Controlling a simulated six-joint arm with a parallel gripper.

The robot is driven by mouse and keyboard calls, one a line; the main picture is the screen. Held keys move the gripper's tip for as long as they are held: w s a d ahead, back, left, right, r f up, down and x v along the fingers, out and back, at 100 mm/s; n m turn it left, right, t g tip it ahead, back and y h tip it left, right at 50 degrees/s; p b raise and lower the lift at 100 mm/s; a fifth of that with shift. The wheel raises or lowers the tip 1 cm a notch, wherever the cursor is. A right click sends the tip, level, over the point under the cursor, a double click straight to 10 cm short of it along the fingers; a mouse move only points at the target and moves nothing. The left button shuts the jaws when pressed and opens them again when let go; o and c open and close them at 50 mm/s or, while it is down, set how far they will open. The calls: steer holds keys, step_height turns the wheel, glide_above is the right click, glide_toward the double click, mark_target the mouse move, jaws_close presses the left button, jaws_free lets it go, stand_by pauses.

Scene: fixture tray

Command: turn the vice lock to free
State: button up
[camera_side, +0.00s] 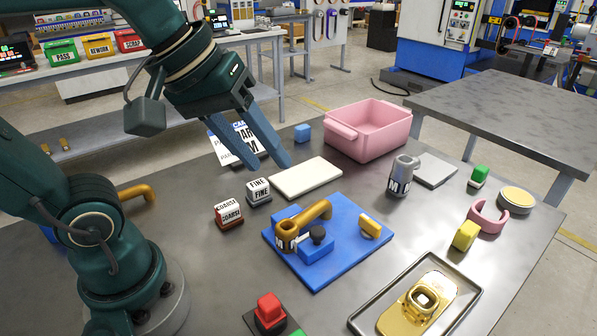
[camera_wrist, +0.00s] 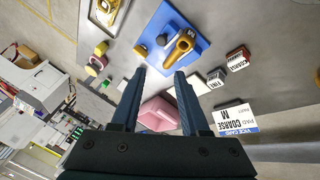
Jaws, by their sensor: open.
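The blue fixture plate (camera_side: 345,262) lies on the grey table and also shows at the top of the wrist view (camera_wrist: 162,18). On it sit a bronze lever (camera_side: 318,211) rising from a labelled round collar (camera_side: 286,243), a blue block with a black knob (camera_side: 317,235), and a small yellow piece (camera_side: 370,227) near the right corner. I cannot tell which part is the vice lock or read its setting. My gripper (camera_side: 270,166) is open and empty, above the table behind and left of the plate. In the wrist view its fingers (camera_wrist: 160,70) point toward the plate, apart from it.
A white pad (camera_side: 305,178) and pink bin (camera_side: 368,130) stand behind the plate. FINE (camera_side: 258,191) and COARSE (camera_side: 229,213) blocks are left. A grey labelled cylinder (camera_side: 400,176) stands right. A metal tray (camera_side: 363,318) holds a gold part (camera_side: 418,302) in front.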

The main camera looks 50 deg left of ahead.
steer(key=w+d+r+n+g+h, duration=0.1)
steer(key=w+d+n+h, duration=0.1)
steer(key=w+n, duration=0.5)
steer(key=n+g+h, duration=0.1)
steer(key=n+g, duration=0.2)
steer(key=n, duration=0.1)
glide_above(369, 220)
steer(key=a, duration=0.2)
steer(key=f, duration=1)
steer(key=shift+w+f, duration=0.2)
steer(key=shift+f, duration=0.1)
steer(key=shift+g+h, duration=0.3)
steer(key=shift+g, duration=0.4)
steer(key=f, duration=0.5)
steer(key=d+f, duration=0.1)
steer(key=f, duration=0.1)
steer(key=shift+s+d+f, duration=0.1)
steer(key=shift+s+f, duration=0.05)
steer(key=shift+f, duration=0.25)
steer(key=shift+d+f, duration=0.2)
steer(key=shift+f, duration=0.3)
jaws_close()
